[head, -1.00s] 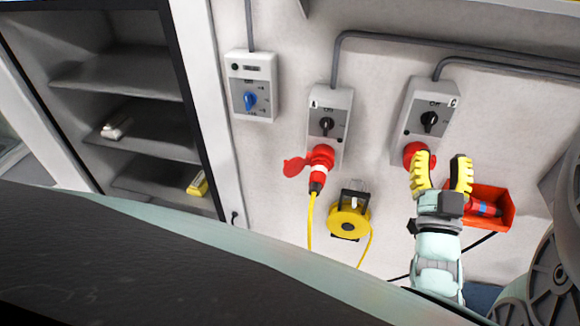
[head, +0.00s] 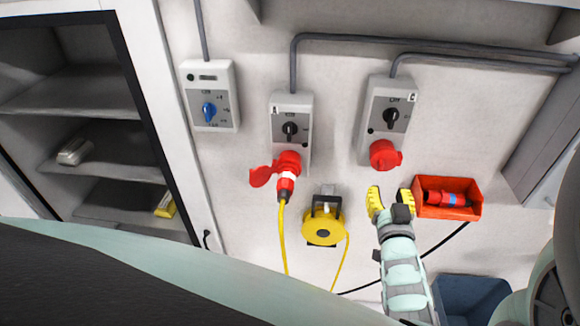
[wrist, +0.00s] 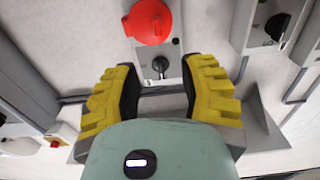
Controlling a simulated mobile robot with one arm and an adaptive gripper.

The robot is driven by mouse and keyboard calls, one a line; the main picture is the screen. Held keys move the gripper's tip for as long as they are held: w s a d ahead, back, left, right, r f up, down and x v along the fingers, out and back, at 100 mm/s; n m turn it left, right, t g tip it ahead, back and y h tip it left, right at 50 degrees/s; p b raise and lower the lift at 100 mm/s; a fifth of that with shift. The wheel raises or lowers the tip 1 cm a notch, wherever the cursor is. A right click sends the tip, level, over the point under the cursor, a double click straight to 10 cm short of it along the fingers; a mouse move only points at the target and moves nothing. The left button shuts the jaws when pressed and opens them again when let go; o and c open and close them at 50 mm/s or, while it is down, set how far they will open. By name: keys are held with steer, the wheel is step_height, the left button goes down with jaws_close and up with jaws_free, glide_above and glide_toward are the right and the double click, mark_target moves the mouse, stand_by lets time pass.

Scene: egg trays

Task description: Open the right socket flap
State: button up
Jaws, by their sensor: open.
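The right socket (head: 384,154) is red and round, at the bottom of the right grey switch box (head: 378,112). Its red flap looks shut over the front, with a small tab at its right side. My gripper (head: 390,193) is open and empty below the socket, its yellow fingers pointing up towards it and apart from it in the picture. In the wrist view the red flap (wrist: 150,22) shows at the top, beyond the fingertips, and the box's black knob (wrist: 160,66) lies between my open fingers (wrist: 163,78).
The left switch box (head: 291,112) has a red plug (head: 287,178) with a yellow cable in its socket. A yellow cable reel (head: 323,231) hangs below. A red bin (head: 446,210) holding a red-blue connector (head: 446,198) is close to my gripper's right.

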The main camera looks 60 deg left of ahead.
mark_target(382, 165)
steer(key=shift+p+x, duration=1.3)
steer(key=shift+x, duration=3.85)
steer(key=shift+w, duration=0.15)
steer(key=shift+o, duration=0.4)
jaws_close()
